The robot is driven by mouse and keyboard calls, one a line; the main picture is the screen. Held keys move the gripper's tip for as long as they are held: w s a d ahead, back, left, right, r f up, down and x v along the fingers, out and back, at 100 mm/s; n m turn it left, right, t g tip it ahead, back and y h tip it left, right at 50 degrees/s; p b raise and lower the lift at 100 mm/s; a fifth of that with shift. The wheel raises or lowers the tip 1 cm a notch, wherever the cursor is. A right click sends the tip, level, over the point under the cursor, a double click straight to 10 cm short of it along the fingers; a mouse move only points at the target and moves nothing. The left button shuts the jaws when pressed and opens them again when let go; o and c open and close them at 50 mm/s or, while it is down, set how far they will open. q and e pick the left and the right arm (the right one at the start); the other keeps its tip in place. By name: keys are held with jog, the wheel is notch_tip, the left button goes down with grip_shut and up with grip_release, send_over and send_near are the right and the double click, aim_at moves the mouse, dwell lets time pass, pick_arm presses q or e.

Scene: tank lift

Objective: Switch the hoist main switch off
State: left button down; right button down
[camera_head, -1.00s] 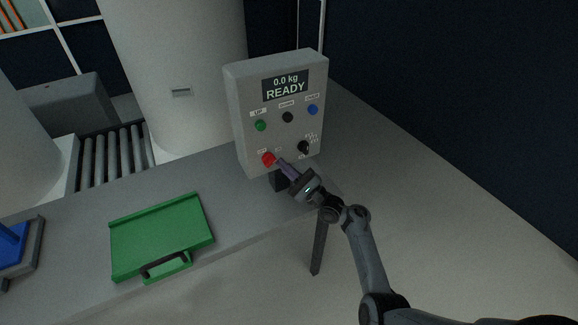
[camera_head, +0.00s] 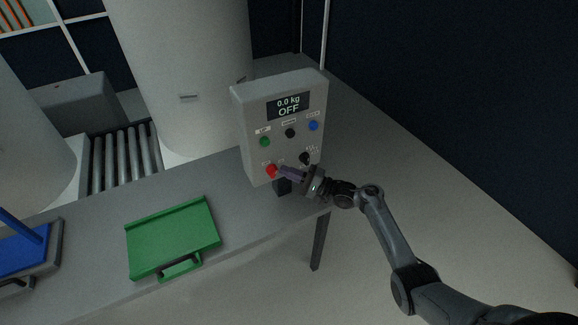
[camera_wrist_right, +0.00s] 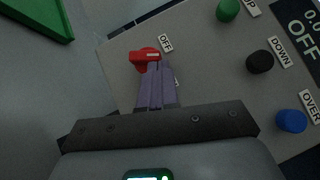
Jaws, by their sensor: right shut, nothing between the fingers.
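The hoist control box (camera_head: 258,115) stands on the grey table, and its display (camera_head: 289,106) reads "0.0 kg OFF". The red main switch (camera_head: 271,170) sits at the lower left of the panel. In the right wrist view the red switch (camera_wrist_right: 145,57) has its handle lying toward the "OFF" label (camera_wrist_right: 166,43). My right gripper (camera_head: 283,171) is shut and empty, its fingertips right at the switch; I cannot tell whether they touch it. In the wrist view the closed fingers (camera_wrist_right: 155,72) point at the switch. My left gripper is not in view.
The panel also carries a green button (camera_head: 265,141), a black button (camera_head: 290,133), a blue button (camera_head: 313,126) and a black selector knob (camera_head: 305,158). A green tray (camera_head: 172,240) lies on the table to the left. A roller conveyor (camera_head: 120,158) and white tanks stand behind.

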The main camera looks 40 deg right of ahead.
jog(key=n+g+p, duration=0.1)
jog(key=p, duration=0.1)
jog(key=r+n+g+h+p, duration=0.1)
jog(key=p, duration=0.1)
jog(key=shift+a+n+p, duration=0.15)
jog(key=shift+n+p, duration=0.15)
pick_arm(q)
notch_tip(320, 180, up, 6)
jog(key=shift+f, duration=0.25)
pick_arm(e)
jog(key=shift+w, duration=0.1)
jog(key=shift+d+f+b, duration=0.2)
jog(key=shift+d+b, duration=0.25)
jog(key=shift+d, duration=0.15)
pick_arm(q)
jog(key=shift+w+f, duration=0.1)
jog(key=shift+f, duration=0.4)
pick_arm(e)
jog(key=w+d+f+v, duration=0.1)
jog(key=v, duration=1.1)
jog(key=shift+d, duration=0.35)
